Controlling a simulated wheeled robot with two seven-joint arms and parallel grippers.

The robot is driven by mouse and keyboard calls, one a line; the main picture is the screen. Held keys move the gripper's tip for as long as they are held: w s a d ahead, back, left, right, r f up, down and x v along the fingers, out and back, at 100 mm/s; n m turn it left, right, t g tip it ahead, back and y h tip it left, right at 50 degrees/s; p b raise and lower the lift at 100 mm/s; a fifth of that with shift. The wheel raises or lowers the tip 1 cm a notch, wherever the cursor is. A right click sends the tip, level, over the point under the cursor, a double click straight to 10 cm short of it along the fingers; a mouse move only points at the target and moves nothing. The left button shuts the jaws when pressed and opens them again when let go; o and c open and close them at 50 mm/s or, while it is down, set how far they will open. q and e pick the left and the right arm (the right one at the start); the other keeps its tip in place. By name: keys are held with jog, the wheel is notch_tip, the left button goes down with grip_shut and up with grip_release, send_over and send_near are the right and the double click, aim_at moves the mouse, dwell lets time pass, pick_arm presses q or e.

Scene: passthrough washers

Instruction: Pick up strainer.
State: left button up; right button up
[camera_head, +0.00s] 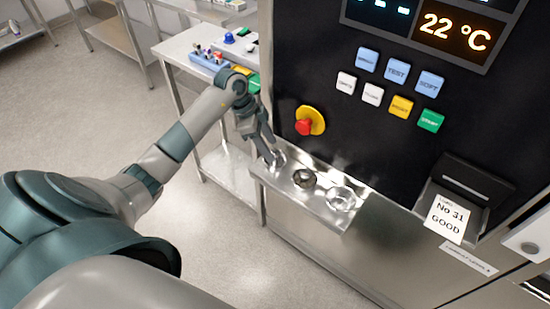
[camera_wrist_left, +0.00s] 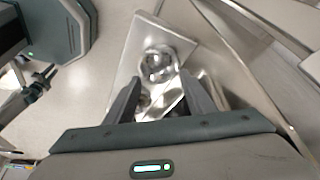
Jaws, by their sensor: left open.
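My left gripper (camera_head: 271,154) is over the left end of a shiny metal ledge (camera_head: 322,212) on the machine's front. Its two fingers are apart in the left wrist view (camera_wrist_left: 161,98). Three round metal pieces are in a row on the ledge: one at the fingertips (camera_head: 278,161), a darker middle one (camera_head: 304,179) and a pale right one (camera_head: 341,198). The darker one looks most like a strainer, but I cannot tell for sure. In the left wrist view a round shiny piece (camera_wrist_left: 158,65) lies beyond the fingertips, and glare blurs what is between them.
The black machine panel (camera_head: 340,130) rises right behind the ledge, with a red knob (camera_head: 304,127) just above it. A side table (camera_head: 190,48) with a blue tray (camera_head: 208,62) stands to the left. The floor in front is clear.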

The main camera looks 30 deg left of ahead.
pick_arm(q)
jog(key=shift+x, duration=1.3)
pick_arm(e)
jog(key=shift+s+d+r, duration=0.15)
jog(key=shift+r, duration=0.3)
pick_arm(q)
jog(key=shift+c, duration=0.6)
pick_arm(e)
jog(key=shift+d, duration=0.25)
pick_arm(q)
grip_shut()
jog(key=shift+r, duration=0.1)
pick_arm(e)
jog(key=shift+f, duration=0.15)
